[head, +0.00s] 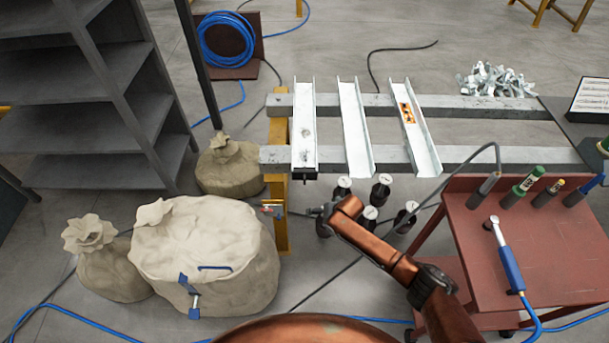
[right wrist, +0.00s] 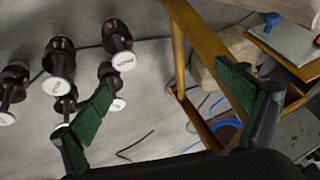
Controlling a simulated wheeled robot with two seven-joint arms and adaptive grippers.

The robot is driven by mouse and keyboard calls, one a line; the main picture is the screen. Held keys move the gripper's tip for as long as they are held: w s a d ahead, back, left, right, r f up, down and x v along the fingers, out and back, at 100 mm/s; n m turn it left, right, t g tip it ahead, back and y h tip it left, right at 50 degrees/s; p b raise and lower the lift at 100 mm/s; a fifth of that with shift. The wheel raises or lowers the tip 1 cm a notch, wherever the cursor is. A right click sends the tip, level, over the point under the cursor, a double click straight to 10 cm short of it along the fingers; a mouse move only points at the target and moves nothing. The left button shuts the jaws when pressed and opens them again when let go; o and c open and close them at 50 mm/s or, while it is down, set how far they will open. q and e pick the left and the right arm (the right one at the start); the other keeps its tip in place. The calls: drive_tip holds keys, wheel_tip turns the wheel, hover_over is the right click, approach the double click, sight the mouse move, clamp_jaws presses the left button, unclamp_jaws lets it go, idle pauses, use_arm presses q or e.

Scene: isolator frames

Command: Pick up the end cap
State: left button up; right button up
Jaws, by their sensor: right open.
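I cannot make out an end cap for certain in either view. A small part with red and blue on it (head: 269,209) sits by the yellow post; it is too small to identify. My right gripper (head: 314,212) is just right of that post, at the end of the copper arm. In the right wrist view its two green-padded fingers (right wrist: 163,80) are spread apart with nothing between them. Below and beyond them are bare floor and the yellow frame leg (right wrist: 182,55). My left gripper is not in view.
Three metal channels (head: 355,125) lie across grey beams (head: 450,155). Sacks (head: 205,260) stand left, a red tool cart (head: 530,255) right.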

sight(304, 177)
drive_tip(key=w+a+r+h+b, duration=0.15)
drive_tip(key=a+r, duration=0.25)
drive_tip(key=r, duration=0.7)
drive_tip(key=w+a+r+h+b, duration=0.1)
drive_tip(key=a+r+h+b, duration=0.15)
drive_tip(key=r, duration=0.95)
drive_tip(key=shift+y, duration=0.4)
drive_tip(key=w+f+b, duration=0.1)
drive_tip(key=a+f, duration=0.1)
drive_tip(key=f, duration=0.1)
drive_tip(key=w+f+b, duration=0.1)
drive_tip(key=f, duration=0.1)
drive_tip(key=shift+w+a+b, duration=0.3)
drive_tip(key=shift+a, duration=0.05)
drive_tip(key=shift+w+f, duration=0.2)
drive_tip(key=shift+f, duration=0.2)
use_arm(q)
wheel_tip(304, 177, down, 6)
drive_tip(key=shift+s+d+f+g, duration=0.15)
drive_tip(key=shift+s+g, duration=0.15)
use_arm(e)
drive_tip(key=shift+w+f, duration=0.1)
drive_tip(key=shift+f, duration=0.05)
drive_tip(key=shift+c, duration=0.2)
drive_tip(key=c, duration=1.2)
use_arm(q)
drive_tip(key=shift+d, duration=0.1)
